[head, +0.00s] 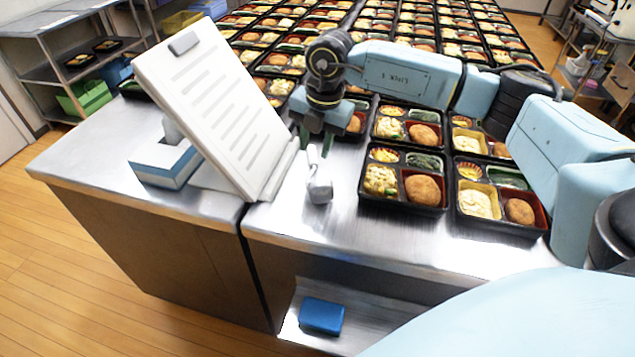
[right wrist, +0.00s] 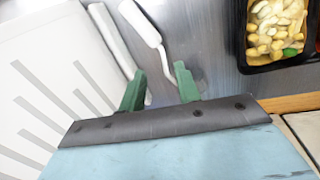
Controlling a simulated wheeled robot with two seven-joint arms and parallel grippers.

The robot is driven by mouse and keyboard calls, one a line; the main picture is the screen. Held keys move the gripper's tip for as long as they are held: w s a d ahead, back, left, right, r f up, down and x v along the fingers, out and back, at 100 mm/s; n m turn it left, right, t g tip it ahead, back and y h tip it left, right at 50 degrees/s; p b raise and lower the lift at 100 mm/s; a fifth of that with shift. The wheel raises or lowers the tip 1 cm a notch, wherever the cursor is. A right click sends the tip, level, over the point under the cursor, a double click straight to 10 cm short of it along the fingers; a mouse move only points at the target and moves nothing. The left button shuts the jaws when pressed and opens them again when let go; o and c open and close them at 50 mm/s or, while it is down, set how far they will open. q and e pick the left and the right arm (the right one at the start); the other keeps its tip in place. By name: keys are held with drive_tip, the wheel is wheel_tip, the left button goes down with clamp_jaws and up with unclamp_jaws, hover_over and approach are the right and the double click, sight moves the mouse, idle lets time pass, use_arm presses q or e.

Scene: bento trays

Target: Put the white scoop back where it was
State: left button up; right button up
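The white scoop (head: 320,190) lies on the steel counter between the white slanted board and the nearest bento tray. In the right wrist view its white handle (right wrist: 142,23) and thin neck show, the neck running down between my fingers; its other end is hidden there. My right gripper (head: 316,140) hangs from above, just beyond the scoop's handle in the head view. Its green fingers are apart with nothing held between them, as the right wrist view shows too (right wrist: 158,87). I cannot tell its height above the scoop. My left gripper is out of view.
A white slanted board (head: 215,105) stands close left of the scoop, with a tissue box (head: 165,163) beside it. Filled bento trays (head: 403,205) crowd the right and back. Bare counter (head: 330,235) lies in front. A blue box (head: 321,316) sits on the shelf below.

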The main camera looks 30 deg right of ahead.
sight(313, 170)
wheel_tip(313, 170, down, 2)
drive_tip(key=shift+f, duration=0.15)
wheel_tip(313, 170, down, 4)
drive_tip(key=shift+w+r+b, duration=0.1)
drive_tip(key=shift+b, duration=0.3)
drive_tip(key=shift+w+a+f, duration=0.1)
drive_tip(key=shift+a+f, duration=0.2)
drive_tip(key=shift+d, duration=0.1)
drive_tip(key=c, duration=0.7)
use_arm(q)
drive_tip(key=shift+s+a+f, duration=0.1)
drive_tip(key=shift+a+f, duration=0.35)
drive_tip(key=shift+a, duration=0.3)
use_arm(e)
clamp_jaws()
